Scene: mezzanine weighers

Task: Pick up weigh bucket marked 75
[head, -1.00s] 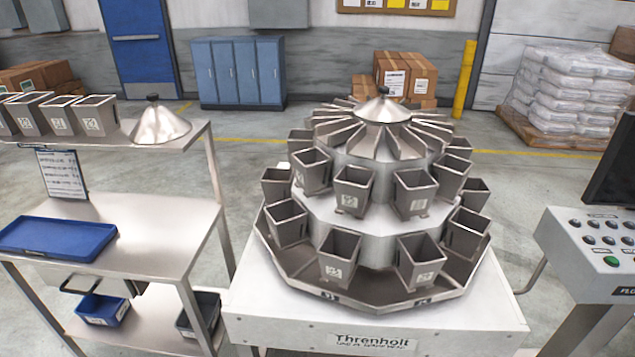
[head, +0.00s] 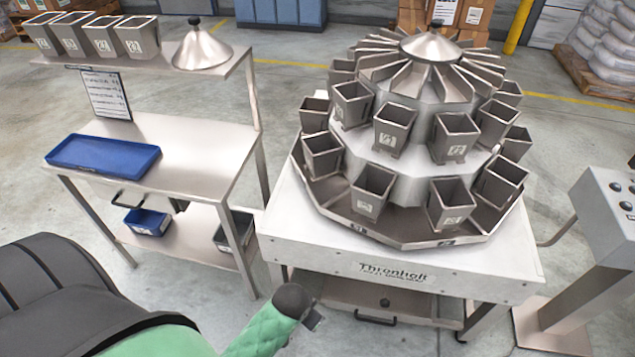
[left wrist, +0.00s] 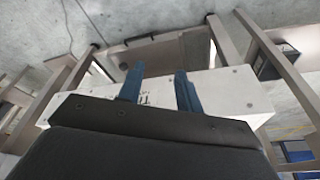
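Several grey weigh buckets (head: 372,190) sit in tiers around the round weigher (head: 430,100). More buckets (head: 138,38) stand in a row on the upper shelf at the left. They carry small white number labels, too blurred for me to tell which is marked 75. My left arm comes in at the lower left of the head view, below and in front of the machine. In the left wrist view my left gripper (left wrist: 160,74) shows two blue fingers spread apart with nothing between them. The white machine base lies beyond them. My right gripper is not in view.
A steel workbench (head: 200,150) stands left of the machine, with a blue tray (head: 103,154) on it and a blue bin (head: 147,221) below. A metal cone (head: 201,48) sits on the upper shelf. A control console (head: 610,215) stands at the right. Floor shows between bench and machine.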

